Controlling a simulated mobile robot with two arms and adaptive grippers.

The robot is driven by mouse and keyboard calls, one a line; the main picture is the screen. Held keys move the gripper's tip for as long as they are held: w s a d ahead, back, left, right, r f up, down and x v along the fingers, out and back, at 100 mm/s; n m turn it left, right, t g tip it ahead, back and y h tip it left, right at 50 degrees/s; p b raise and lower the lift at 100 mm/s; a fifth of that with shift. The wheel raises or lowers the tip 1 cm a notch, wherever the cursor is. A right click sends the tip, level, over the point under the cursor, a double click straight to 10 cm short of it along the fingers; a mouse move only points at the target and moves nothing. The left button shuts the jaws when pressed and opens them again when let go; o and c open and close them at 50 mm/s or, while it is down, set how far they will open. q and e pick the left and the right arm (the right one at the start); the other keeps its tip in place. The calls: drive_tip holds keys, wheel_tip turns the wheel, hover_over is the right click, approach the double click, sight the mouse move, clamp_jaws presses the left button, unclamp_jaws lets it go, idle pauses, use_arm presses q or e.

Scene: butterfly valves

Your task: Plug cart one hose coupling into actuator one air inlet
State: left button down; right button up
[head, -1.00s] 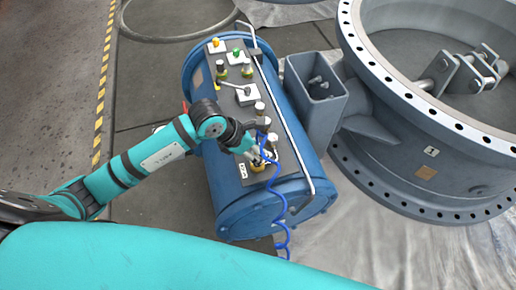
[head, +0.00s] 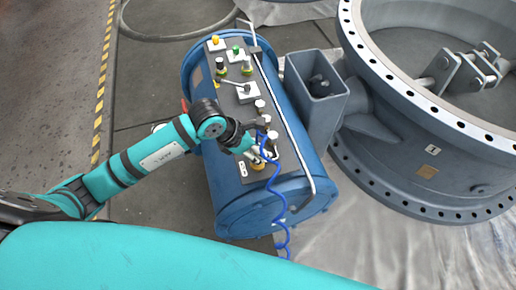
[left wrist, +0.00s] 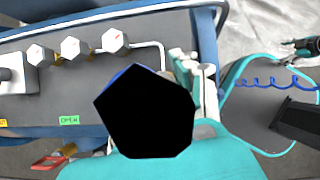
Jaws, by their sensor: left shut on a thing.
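My left gripper (head: 264,154) is over the near end of the grey panel on the blue cylinder (head: 226,197). It is shut on the coupling of the blue coiled hose (head: 281,212), which is mostly hidden by the fingers. The hose loops up beside the gripper and hangs down past the cylinder's near end. In the left wrist view a black shape covers the middle, hiding the coupling's tip and any inlet. Pale finger parts (left wrist: 195,75) show beside it. I cannot tell whether the coupling is seated. My right gripper (left wrist: 304,47) shows small in the left wrist view.
Several white-topped knobs (head: 260,106) line the panel, with a lever (head: 246,92) and green and yellow buttons behind. A bent grey rail (head: 299,160) runs along its right side. The large valve body (head: 405,165), tagged 1, and its square bracket (head: 316,85) stand at right.

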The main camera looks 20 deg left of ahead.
use_arm(q)
drive_tip(key=shift+f+b, duration=0.4)
drive_tip(key=shift+f, duration=0.1)
idle(0.8)
drive_tip(key=shift+c, duration=2.2)
unclamp_jaws()
drive_tip(key=shift+r, duration=0.1)
drive_tip(key=shift+r+p, duration=1.15)
drive_tip(key=shift+r, duration=0.25)
drive_tip(key=shift+r+p, duration=1.05)
drive_tip(key=shift+r, duration=0.45)
drive_tip(key=shift+r+p, duration=0.55)
drive_tip(key=shift+r, duration=0.3)
